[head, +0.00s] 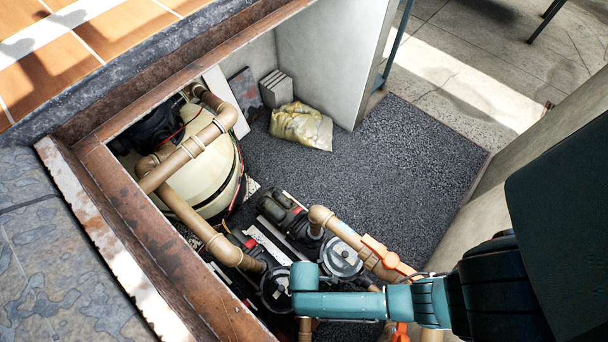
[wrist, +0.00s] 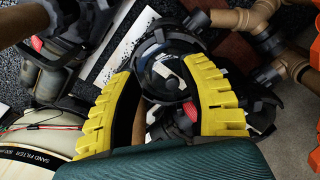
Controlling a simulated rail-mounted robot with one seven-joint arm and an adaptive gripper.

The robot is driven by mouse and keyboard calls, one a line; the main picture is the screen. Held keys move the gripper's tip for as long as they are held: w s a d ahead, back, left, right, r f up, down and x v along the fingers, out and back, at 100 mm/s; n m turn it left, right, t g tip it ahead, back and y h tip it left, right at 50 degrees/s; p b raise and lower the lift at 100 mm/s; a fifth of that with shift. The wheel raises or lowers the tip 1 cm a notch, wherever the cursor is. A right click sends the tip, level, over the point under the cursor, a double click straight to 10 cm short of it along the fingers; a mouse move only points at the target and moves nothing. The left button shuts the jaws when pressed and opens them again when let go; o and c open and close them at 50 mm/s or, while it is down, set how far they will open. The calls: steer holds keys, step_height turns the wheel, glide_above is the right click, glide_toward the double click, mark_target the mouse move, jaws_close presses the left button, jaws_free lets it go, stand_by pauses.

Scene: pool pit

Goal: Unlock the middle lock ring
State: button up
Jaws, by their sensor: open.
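The wrist view shows a black lock ring (wrist: 148,47) around a clear round pump lid (wrist: 165,77). My gripper (wrist: 161,67) has two yellow ribbed fingers, spread apart on either side of this lid. The gap between them holds nothing gripped; I cannot tell whether either finger touches the ring. A red tab (wrist: 190,111) shows beside the right finger. Another pump with a red tab (wrist: 37,43) is at the upper left. In the head view, one pump lid (head: 340,259) is clear of my arm, and another (head: 275,287) is partly behind it. My fingers are hidden there.
Brown pipes (head: 183,162) and orange valve handles (head: 382,252) surround the pumps. A cream sand filter (head: 222,180) stands at the left. A rusty pit frame (head: 165,257) edges the opening. Open gravel floor (head: 390,165) lies beyond, with a yellowish bag (head: 300,126) at the back.

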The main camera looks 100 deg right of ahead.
step_height(320, 180, down, 14)
steer(key=b, duration=0.8)
steer(key=shift+r, duration=0.1)
steer(key=shift+s, duration=0.1)
jaws_close()
